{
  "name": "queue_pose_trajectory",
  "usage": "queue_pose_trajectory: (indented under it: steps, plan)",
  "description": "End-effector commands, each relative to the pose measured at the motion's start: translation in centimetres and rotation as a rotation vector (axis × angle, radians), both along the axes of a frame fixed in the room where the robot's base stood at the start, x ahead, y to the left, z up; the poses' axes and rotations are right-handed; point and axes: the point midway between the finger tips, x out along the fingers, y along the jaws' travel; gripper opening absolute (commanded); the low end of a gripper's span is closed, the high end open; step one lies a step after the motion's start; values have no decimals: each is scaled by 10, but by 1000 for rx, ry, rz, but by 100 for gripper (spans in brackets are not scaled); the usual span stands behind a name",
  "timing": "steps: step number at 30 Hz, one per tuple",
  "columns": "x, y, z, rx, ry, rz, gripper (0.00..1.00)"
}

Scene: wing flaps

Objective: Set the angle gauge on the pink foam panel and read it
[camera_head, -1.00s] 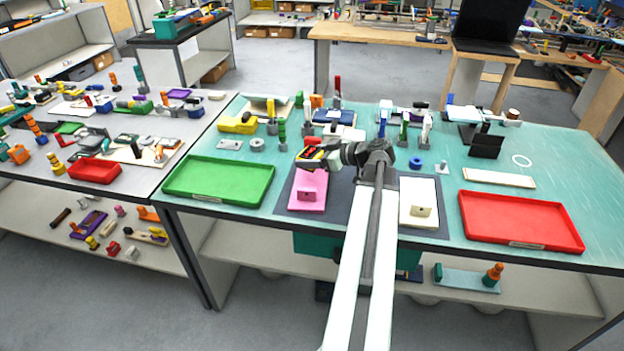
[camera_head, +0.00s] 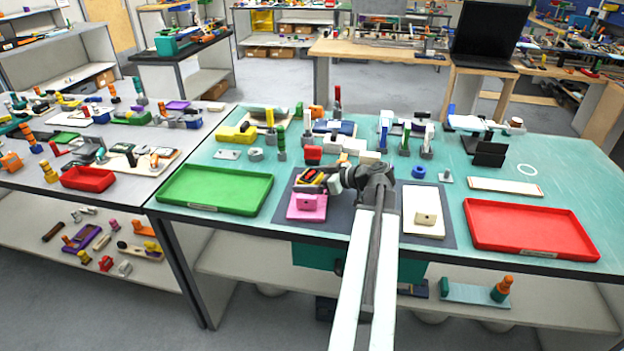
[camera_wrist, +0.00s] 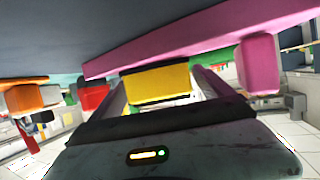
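The pink foam panel (camera_head: 300,214) lies on a dark mat, with a small pink block standing on it. My gripper (camera_head: 322,181) is above the panel's back part, shut on the angle gauge (camera_head: 309,177), which shows yellow, red and black. In the wrist view the gauge's yellow body (camera_wrist: 155,83) sits between the two fingers. The pink panel (camera_wrist: 205,36) and its block (camera_wrist: 259,62) also show there, close to the gauge. I cannot tell whether gauge and panel touch. No reading is legible.
A white panel (camera_head: 411,225) with a block lies at the mat's right. A green tray (camera_head: 180,199) stands left and a red tray (camera_head: 530,232) right. Several tools and blocks stand behind the mat. The dark mat (camera_head: 347,217) has bare room between the panels.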

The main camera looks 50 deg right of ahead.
Motion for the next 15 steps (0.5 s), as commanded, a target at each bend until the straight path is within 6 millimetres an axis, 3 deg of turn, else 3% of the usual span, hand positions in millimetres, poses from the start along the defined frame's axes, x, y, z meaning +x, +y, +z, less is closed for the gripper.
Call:
queue_pose_trajectory:
  steps: [10,15]
  plan:
    - [-2,0,7,0,0,0,90]
    - [-34,-9,23,-1,0,-4,90]
